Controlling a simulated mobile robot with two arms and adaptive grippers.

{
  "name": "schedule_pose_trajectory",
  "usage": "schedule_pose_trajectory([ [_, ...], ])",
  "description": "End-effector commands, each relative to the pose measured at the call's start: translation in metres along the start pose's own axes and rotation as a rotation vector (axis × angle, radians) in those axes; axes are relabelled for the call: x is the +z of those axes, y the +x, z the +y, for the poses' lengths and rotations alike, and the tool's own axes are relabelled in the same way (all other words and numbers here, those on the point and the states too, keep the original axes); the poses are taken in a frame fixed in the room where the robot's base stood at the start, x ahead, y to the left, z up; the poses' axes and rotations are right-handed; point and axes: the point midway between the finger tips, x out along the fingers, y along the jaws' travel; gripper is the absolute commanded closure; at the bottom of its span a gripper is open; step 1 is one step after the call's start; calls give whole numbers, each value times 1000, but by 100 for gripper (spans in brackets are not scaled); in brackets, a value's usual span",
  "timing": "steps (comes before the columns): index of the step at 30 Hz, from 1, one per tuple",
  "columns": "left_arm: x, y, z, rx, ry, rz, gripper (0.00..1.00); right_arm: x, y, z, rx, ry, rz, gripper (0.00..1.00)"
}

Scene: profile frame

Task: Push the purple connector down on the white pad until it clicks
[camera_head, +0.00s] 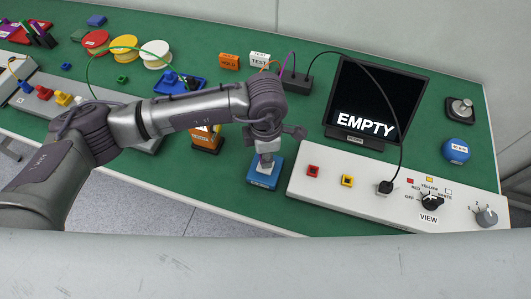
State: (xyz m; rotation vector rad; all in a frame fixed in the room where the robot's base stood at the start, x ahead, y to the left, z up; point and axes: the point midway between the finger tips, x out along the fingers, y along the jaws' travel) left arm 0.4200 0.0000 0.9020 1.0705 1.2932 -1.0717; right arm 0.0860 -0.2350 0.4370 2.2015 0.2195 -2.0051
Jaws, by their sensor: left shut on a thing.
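A dark plug (385,187) sits on the long white panel (330,196), right of its red pad (312,169) and yellow pad (347,181). A black cable rises from it. At this size I cannot tell if the plug is purple, and no bare white pad shows beneath it. My left gripper (266,153) points down, left of the panel, shut on a small grey piece (266,166) at the top of a blue block (260,182). The fingers partly hide the piece. I cannot tell if it rests on the block. My right gripper is out of view.
A black screen (372,98) reading "EMPTY" stands behind the panel. A black box (297,80) with cables is left of it. An orange item (206,137) stands beneath my left arm. Knobs (431,200) sit on the panel's right. Green table (225,105) shows between objects.

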Motion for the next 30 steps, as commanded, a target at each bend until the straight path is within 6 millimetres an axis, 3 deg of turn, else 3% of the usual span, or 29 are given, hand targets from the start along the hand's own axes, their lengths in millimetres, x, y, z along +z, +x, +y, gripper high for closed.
schedule_pose_trajectory([
  [30, 1, 0, 0, 0, 1, -1, 100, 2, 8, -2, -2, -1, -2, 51],
])
